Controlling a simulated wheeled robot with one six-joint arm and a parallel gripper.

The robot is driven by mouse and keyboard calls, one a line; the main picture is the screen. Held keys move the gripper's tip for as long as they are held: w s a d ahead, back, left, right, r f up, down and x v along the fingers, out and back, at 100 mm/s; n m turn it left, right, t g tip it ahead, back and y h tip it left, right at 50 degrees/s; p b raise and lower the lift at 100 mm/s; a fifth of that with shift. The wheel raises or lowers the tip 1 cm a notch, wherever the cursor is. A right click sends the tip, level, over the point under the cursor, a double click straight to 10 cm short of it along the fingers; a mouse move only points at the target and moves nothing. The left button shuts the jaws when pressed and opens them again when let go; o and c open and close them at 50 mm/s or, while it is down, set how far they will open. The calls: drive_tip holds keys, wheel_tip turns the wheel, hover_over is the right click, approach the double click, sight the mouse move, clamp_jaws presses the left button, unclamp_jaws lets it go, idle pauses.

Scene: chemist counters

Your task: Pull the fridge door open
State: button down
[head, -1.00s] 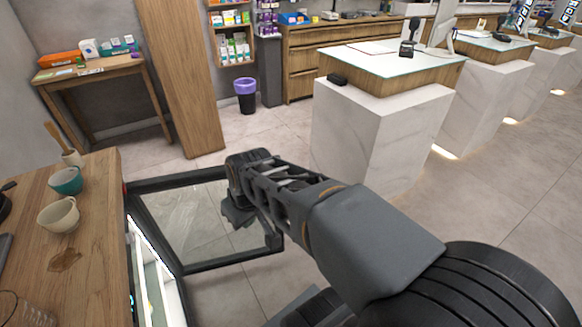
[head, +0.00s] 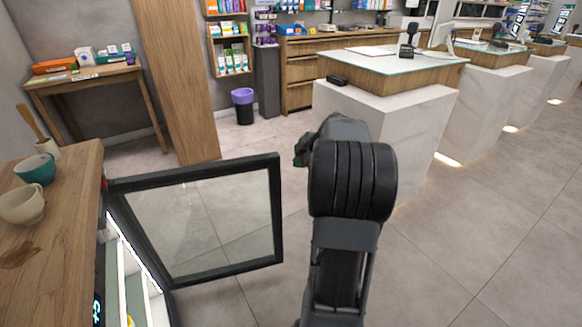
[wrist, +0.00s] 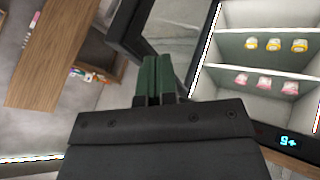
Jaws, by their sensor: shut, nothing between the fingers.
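The fridge door (head: 278,215), a glass pane in a dark frame, stands swung wide open from the fridge on the left in the head view. The lit fridge interior (head: 131,283) shows below the wooden counter. In the wrist view the fridge interior (wrist: 265,62) shows shelves with yellow-topped and pink-topped jars, and part of the door frame (wrist: 187,78) is beside it. My gripper (wrist: 157,62) has its green fingers together, with nothing between them. In the head view my arm stands right of the door, apart from it, and hides most of the gripper.
The wooden counter (head: 62,250) over the fridge carries a teal cup (head: 35,170) and a cream cup (head: 22,205). A white marble counter (head: 385,125) stands beyond my arm. A purple-rimmed bin (head: 243,106) is at the back. Open floor lies to the right.

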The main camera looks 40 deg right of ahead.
sight(277, 172)
drive_tip(key=shift+w+f+b, duration=0.15)
drive_tip(key=shift+w+f, duration=1.05)
drive_tip(key=shift+w, duration=0.25)
drive_tip(key=shift+w+f+b, duration=0.1)
drive_tip(key=shift+w+f, duration=1.05)
drive_tip(key=shift+w, duration=0.35)
drive_tip(key=shift+w+f+b, duration=0.15)
drive_tip(key=shift+w+f, duration=1.05)
drive_tip(key=shift+w, duration=0.25)
